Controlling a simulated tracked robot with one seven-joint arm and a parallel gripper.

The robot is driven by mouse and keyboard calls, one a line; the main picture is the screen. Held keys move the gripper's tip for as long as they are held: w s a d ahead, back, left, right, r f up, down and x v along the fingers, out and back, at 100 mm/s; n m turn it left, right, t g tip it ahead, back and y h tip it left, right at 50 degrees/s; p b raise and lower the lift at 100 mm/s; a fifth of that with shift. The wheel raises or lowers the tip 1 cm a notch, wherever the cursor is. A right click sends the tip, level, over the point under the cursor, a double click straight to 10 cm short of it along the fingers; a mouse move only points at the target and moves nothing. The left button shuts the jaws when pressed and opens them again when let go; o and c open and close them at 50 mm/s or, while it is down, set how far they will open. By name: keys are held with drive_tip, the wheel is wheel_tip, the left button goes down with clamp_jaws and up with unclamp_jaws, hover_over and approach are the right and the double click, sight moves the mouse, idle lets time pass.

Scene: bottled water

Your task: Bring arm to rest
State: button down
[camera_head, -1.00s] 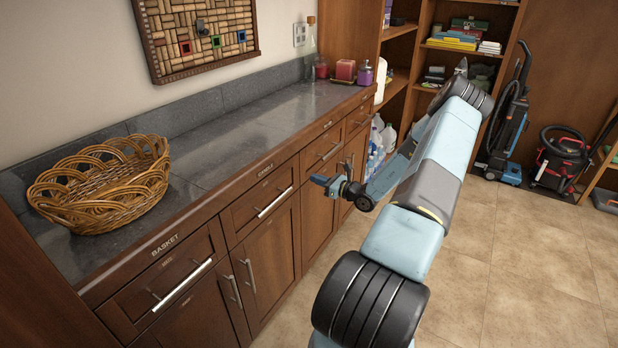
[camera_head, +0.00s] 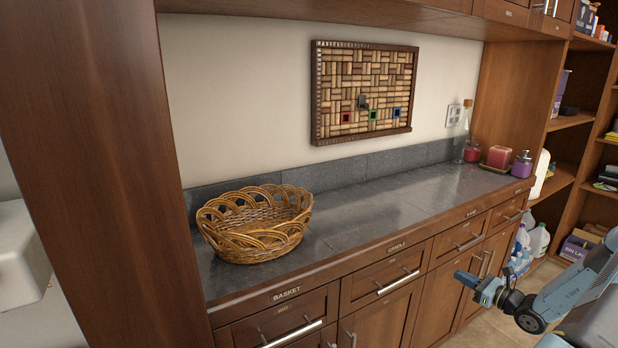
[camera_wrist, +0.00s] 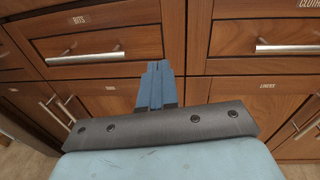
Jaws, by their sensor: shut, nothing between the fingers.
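My gripper (camera_head: 468,281) shows at the lower right in the head view, in front of the cabinet fronts and below the counter's edge. Its blue fingers are together and hold nothing. In the wrist view my gripper (camera_wrist: 155,82) points toward the drawer fronts, with its fingers side by side. Part of my arm is cut off by the right edge of the head view.
A wicker basket (camera_head: 256,224) stands on the dark counter (camera_head: 385,207). Drawer handles (camera_head: 397,283) stick out near my gripper.

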drive_tip(key=s+a+r+n+g, duration=0.4)
drive_tip(key=a+r+n+g, duration=0.2)
drive_tip(key=a+r+n, duration=0.45)
drive_tip(key=s+a+r+n+g, duration=0.4)
drive_tip(key=a+r+n+g, duration=0.3)
drive_tip(key=a+r, duration=0.5)
drive_tip(key=s+a+r+n+t+h, duration=0.2)
drive_tip(key=s+a+r+n+h, duration=0.1)
drive_tip(key=s+r, duration=0.5)
drive_tip(key=s+a+r+n+t+h, duration=0.2)
drive_tip(key=s+a+r+n+h, duration=0.2)
drive_tip(key=s, duration=0.9)
drive_tip(key=shift+s+r+n+h, duration=0.35)
drive_tip(key=shift+r+n+h, duration=0.85)
drive_tip(key=shift+r+n, duration=0.85)
